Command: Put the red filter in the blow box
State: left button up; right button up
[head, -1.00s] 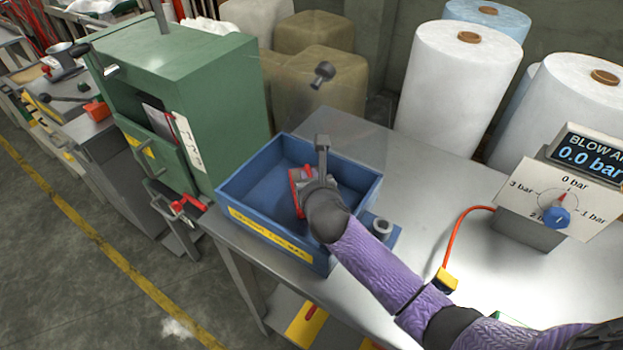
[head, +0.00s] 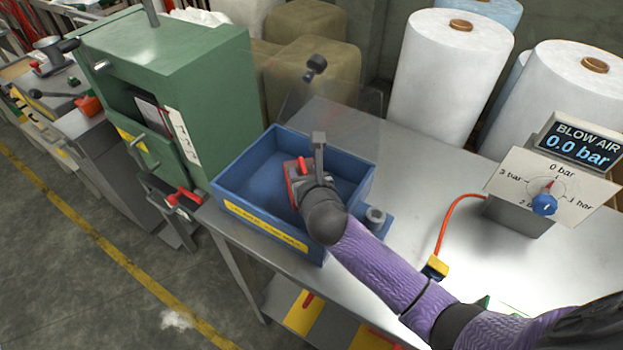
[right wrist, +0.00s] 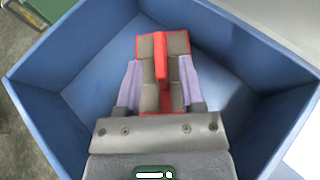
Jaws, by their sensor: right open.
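The blue open-topped box (head: 235,212) with a yellow label stands at the left end of the metal table. I take it to be the blow box; its label is not legible. The red filter (head: 291,181), red with grey-brown panels and a red bar, is inside the box, partly hidden by my right gripper (head: 305,172). In the right wrist view the filter (right wrist: 158,42) lies between the two purple fingers of the right gripper (right wrist: 157,78). They are open, one on each side of it; I cannot tell whether they touch it. My left gripper is not in view.
A clear panel (head: 345,98) stands behind the box. A green cabinet (head: 185,60) is close on its left. The blow air gauge (head: 548,190) reads 0.0 bar; its orange hose (head: 446,222) runs over the table. White rolls (head: 450,75) stand behind.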

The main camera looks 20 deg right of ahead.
jog(key=p+v, duration=0.2)
jog(key=v, duration=0.7)
jog(key=shift+s+r, duration=0.2)
dwell(0.3)
